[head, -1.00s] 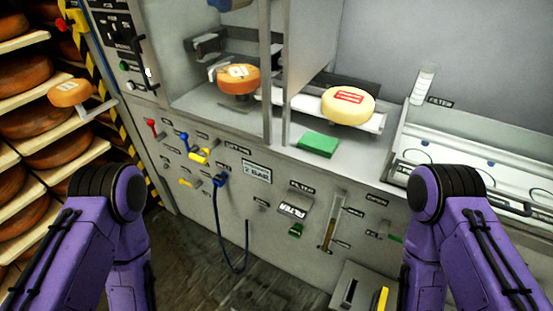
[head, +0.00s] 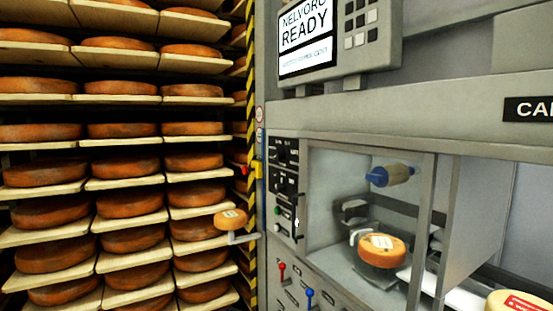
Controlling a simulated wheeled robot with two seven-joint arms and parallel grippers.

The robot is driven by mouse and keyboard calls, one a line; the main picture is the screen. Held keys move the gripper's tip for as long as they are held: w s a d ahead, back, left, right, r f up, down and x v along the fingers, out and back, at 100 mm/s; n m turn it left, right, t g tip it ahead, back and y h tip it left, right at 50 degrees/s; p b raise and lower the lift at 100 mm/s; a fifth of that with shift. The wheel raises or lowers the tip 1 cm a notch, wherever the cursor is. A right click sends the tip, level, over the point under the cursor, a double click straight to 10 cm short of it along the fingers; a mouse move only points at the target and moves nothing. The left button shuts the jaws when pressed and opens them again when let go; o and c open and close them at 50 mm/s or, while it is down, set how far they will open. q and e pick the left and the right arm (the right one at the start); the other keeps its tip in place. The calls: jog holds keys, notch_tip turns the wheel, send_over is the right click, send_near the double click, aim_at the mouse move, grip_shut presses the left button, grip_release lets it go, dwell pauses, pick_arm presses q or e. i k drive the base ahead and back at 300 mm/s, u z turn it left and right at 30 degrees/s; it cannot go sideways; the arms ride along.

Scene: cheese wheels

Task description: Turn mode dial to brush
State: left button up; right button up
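A narrow black control panel (head: 285,185) stands on the machine's left post, left of the glass-fronted bay. It carries small dark knobs or switches with white labels, and a green button (head: 278,210) near its lower left. The labels are too small to read, so I cannot tell which control is the mode dial or where it points. A blue-ended roller (head: 390,175), possibly a brush, hangs in the bay above an orange cheese wheel (head: 381,251). Neither of my grippers is in view.
Shelves of cheese wheels (head: 125,205) fill the left side. A small cheese on a bracket (head: 231,219) sticks out beside the striped post (head: 252,60). A screen (head: 307,38) reading "NELVORO READY" is above. Red (head: 282,272) and blue (head: 309,298) levers sit below the panel.

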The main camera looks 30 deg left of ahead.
aim_at(280, 154)
jog(key=u, duration=0.15)
jog(key=k, duration=0.9)
jog(key=u, duration=1.75)
jog(key=i, duration=1.25)
jog(key=z, duration=0.35)
jog(key=i, duration=0.75)
jog(key=z, duration=0.7)
